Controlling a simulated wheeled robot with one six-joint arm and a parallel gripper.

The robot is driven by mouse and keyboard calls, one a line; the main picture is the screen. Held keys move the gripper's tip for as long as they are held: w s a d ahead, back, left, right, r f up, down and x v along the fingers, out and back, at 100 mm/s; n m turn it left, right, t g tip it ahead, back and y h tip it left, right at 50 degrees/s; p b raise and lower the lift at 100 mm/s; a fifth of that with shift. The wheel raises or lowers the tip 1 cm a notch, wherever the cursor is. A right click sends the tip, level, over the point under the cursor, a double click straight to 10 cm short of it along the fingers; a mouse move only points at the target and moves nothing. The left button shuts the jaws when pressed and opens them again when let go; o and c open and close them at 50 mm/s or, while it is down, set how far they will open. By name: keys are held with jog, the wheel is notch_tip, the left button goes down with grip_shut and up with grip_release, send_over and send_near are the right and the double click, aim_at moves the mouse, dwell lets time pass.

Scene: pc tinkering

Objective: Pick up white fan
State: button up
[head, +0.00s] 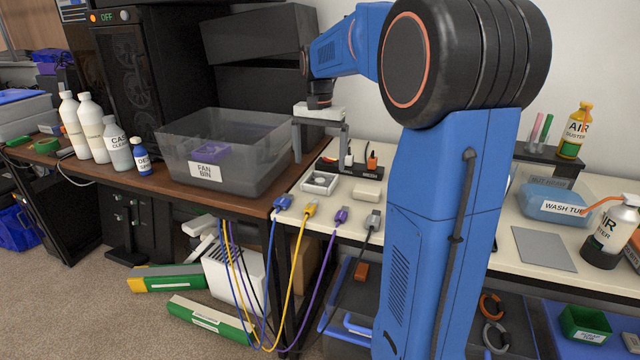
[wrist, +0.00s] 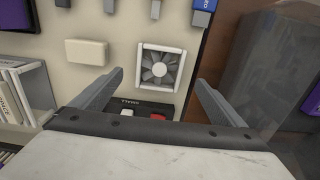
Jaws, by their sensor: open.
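The white fan (head: 320,182) lies flat on the cream worktop, a square white frame with a grey rotor. It also shows in the wrist view (wrist: 160,68), right of centre. My gripper (head: 318,157) is open and empty, above the worktop near the fan. In the wrist view the fingers (wrist: 159,77) appear on either side of the fan, spread wider than it, with the fan slightly beyond their tips. I see no contact with the fan.
A grey translucent fan bin (head: 240,172) with a purple fan (head: 209,150) inside stands left. A small cream block (head: 368,192) lies right of the white fan. A black switch strip (wrist: 140,109) lies close by. Several cable plugs (head: 311,207) line the front edge.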

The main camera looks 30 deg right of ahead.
aim_at(320, 180)
jog(key=shift+d+f, duration=0.1)
jog(key=shift+f, duration=3.05)
jog(key=c, duration=1.2)
jog(key=shift+r, duration=0.15)
